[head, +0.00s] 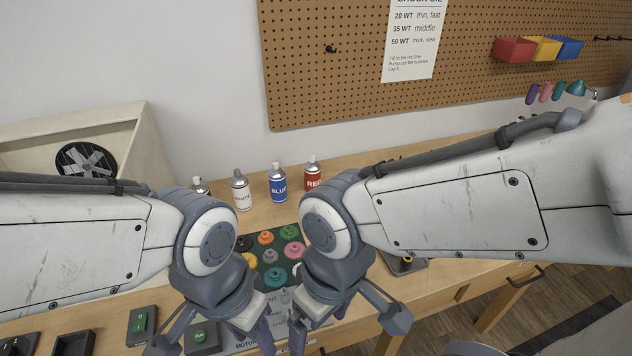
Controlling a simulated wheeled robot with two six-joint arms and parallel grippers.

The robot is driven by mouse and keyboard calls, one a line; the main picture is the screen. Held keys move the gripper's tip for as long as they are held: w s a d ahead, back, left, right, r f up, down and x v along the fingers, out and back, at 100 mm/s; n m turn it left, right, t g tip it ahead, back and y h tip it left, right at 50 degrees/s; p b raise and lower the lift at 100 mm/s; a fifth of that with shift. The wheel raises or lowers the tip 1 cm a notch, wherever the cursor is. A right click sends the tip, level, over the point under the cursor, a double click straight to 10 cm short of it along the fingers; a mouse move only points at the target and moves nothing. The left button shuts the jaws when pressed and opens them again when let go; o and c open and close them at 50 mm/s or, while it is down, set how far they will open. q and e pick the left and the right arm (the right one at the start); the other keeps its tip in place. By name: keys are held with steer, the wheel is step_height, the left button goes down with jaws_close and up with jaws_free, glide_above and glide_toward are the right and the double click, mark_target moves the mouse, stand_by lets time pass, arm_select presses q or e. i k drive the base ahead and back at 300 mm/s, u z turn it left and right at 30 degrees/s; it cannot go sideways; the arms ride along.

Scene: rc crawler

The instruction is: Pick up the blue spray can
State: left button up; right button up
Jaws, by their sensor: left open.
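A dark board with several coloured knobs (270,255) lies between the cans and my grippers. Another can (200,186) is partly hidden behind my left wrist. A pegboard (330,80) with coloured bins is behind.

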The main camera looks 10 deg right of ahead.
mark_target(278, 179)
steer(key=k, duration=0.5)
steer(key=z, duration=1.2)
steer(key=i, duration=0.85)
steer(key=u, duration=2.05)
